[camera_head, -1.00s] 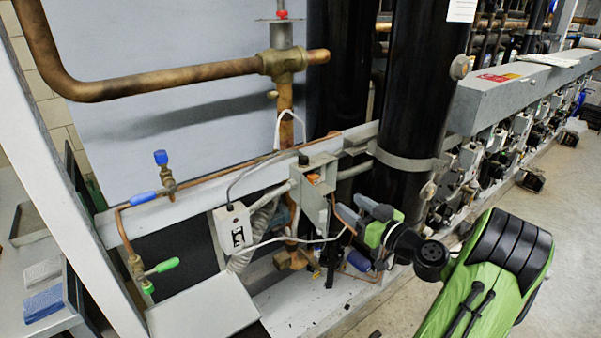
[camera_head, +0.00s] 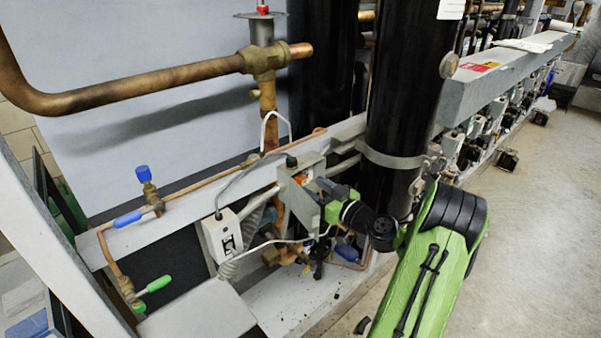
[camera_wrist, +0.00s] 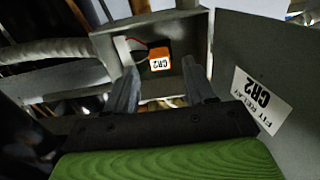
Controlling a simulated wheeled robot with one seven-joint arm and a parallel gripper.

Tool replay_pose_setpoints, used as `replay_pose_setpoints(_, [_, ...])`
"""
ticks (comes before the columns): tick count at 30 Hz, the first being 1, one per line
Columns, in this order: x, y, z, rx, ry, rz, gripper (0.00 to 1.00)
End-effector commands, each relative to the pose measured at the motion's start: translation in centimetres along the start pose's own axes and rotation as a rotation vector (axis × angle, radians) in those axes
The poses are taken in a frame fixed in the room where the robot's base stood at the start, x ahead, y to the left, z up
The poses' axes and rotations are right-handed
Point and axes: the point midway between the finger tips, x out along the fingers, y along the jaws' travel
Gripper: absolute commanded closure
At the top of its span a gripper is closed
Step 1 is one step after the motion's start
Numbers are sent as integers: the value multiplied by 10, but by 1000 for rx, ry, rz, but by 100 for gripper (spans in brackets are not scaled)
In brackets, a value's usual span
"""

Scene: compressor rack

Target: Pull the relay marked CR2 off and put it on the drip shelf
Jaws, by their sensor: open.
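The relay marked CR2 (camera_wrist: 159,59) is a small orange block with a white label, seated inside an open grey box (camera_wrist: 185,22). In the head view the box (camera_head: 297,205) is on the rack's pale rail, and a bit of orange shows in it. My gripper (camera_wrist: 158,78) is open and empty at the mouth of the box. Its fingers stand to either side of the relay in the wrist view, and it appears short of it. A flat grey plate (camera_head: 197,312), possibly the drip shelf, is low at the lower left and bare.
The box's open door (camera_wrist: 265,75), labelled CR2, stands to the right in the wrist view. A white switch box (camera_head: 222,236) and conduit are left of the relay box. A black cylinder (camera_head: 400,100) rises behind my arm. A blue-handled valve (camera_head: 146,180) sits further left.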

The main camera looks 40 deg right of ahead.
Motion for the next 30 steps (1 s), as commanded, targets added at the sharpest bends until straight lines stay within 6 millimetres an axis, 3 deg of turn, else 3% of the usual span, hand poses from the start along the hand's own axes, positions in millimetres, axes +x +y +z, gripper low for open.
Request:
replay_pose_setpoints(4, [22,-1,0,-2,1,-2,46])
replay_pose_setpoints(10, [40,0,1,0,0,0,46])
replay_pose_setpoints(30, [42,0,0,0,0,1,46])
